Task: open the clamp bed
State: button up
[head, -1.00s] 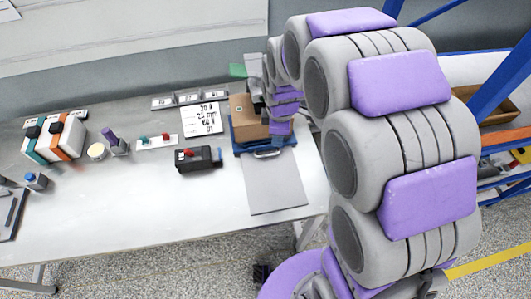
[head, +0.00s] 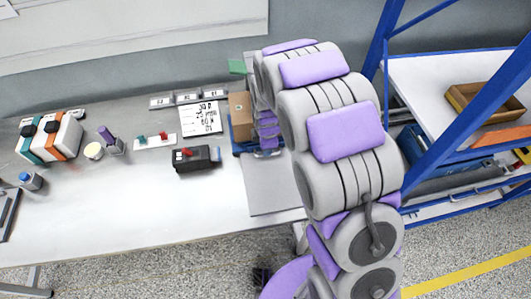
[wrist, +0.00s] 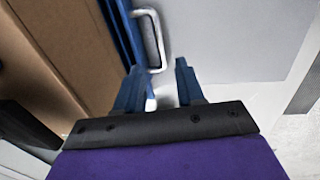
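The clamp bed (head: 243,148) is a blue base at the back right of the table with a brown cardboard box (head: 240,112) on it. My arm covers its right part in the head view. In the wrist view its blue edge (wrist: 123,38) runs beside the box, and a pale metal bar handle (wrist: 158,40) stands out from that edge. My gripper (wrist: 159,82) is open, with its two dark blue fingers apart. The handle's lower end lies just beyond the fingertips, nearer the left finger. I cannot tell whether they touch.
A grey plate (head: 272,188) lies in front of the clamp bed. A black box with a red switch (head: 195,158) stands left of it, near a written sheet (head: 201,119). A blue-framed shelf (head: 455,150) stands right of my arm. The table's front left is mostly clear.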

jog(key=f, duration=0.4)
jog(key=w+f+b, duration=0.1)
jog(key=f, duration=0.1)
jog(key=shift+a, duration=0.1)
jog(key=shift+r, duration=0.1)
grip_shut()
dwell(0.5)
